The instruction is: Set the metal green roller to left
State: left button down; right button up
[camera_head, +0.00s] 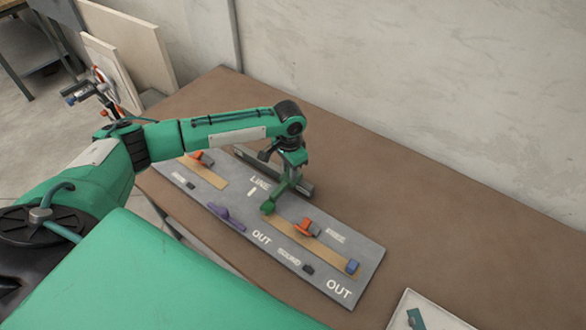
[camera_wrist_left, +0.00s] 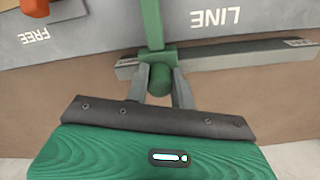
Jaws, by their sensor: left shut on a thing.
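The green roller lever (camera_head: 269,207) is on the grey panel, near the middle, beside the tan strip with an orange clip. My left gripper (camera_head: 285,183) is over the panel and shut on the green lever's upper end. In the left wrist view the green lever (camera_wrist_left: 153,25) has a round green knob between the two grey fingers of the gripper (camera_wrist_left: 163,92). A grey bar (camera_wrist_left: 245,53) lies behind the knob, along the panel's edge. The hand hides part of the lever in the head view. My right gripper is not in view.
The grey panel (camera_head: 352,284) lies on a brown table (camera_head: 420,220). It bears orange clips (camera_head: 306,228), a purple lever (camera_head: 224,216), a blue block (camera_head: 352,266) and printed words. A white tray (camera_head: 440,322) stands at lower right. The table's right side is clear, with a wall behind.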

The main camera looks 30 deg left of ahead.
pick_arm(q)
jog(key=w+a+p, duration=0.2)
jog(key=a, duration=1.7)
jog(key=shift+w+r, duration=0.15)
jog(key=shift+w, duration=0.2)
jog(key=c, duration=1.2)
grip_release()
jog(key=shift+a, duration=0.1)
notch_tip(320, 180, up, 14)
jog(key=b, duration=0.2)
jog(key=shift+f+b, duration=0.2)
jog(key=shift+b, duration=0.15)
